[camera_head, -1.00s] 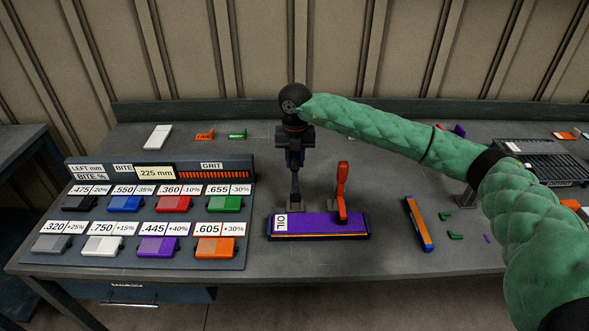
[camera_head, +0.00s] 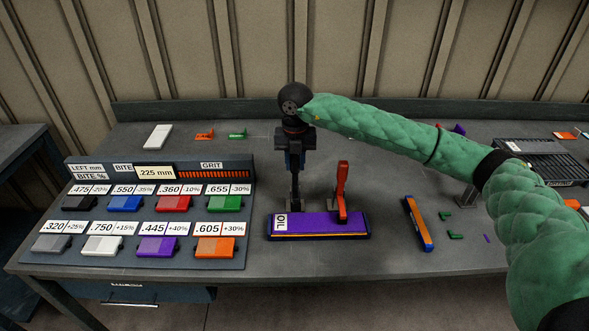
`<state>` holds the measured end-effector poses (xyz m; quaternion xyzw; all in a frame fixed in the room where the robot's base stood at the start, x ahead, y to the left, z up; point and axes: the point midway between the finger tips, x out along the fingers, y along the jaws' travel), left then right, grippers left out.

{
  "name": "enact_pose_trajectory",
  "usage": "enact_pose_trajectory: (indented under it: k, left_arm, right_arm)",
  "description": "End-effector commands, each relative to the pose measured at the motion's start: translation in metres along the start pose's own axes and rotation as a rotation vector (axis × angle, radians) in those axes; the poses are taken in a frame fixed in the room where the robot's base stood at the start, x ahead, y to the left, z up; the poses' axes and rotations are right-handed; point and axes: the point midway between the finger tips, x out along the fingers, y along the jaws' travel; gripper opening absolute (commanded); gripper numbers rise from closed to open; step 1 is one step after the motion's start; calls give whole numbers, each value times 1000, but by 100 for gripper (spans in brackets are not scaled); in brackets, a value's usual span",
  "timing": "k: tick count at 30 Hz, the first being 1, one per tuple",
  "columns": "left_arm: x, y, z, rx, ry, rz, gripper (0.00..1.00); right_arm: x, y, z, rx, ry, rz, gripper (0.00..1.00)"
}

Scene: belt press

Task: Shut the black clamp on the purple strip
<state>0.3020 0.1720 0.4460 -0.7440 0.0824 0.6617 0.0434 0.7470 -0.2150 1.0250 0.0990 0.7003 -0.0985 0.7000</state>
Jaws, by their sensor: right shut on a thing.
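The purple strip (camera_head: 312,223) lies flat on the bench in a dark holder, with a white "OIL" label on its left end. The black clamp (camera_head: 297,204) is at the strip's left back edge, largely hidden by my right gripper. My right gripper (camera_head: 295,186) points down from above and is shut on the black clamp's handle, close over the strip. Whether the clamp's foot presses on the strip is too small to tell. A red clamp (camera_head: 342,194) stands at the strip's right part with its handle upright. My left gripper does not show.
A panel (camera_head: 140,260) of several coloured blocks with number labels stands at the left. An orange and blue bar (camera_head: 418,224) and small green pieces lie to the right. A dark rack (camera_head: 545,160) is at the far right. My right arm crosses over the bench's right half.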

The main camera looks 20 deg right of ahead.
Motion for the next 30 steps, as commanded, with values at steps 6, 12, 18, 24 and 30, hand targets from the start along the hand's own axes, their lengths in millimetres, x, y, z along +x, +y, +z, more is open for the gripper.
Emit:
enact_pose_trajectory:
  k: [6,12,18,24,30]
  left_arm:
    - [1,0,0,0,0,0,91]
    - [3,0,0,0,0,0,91]
    - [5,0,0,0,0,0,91]
    - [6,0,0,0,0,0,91]
    - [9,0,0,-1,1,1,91]
  right_arm:
    - [-1,0,-10,-2,2,-1,12]
    - [-1,0,-14,-1,2,-1,12]
    - [-1,0,-25,-3,2,-2,12]
    - [-2,0,-28,-1,2,-1,12]
    - [0,0,-37,-2,1,-1,12]
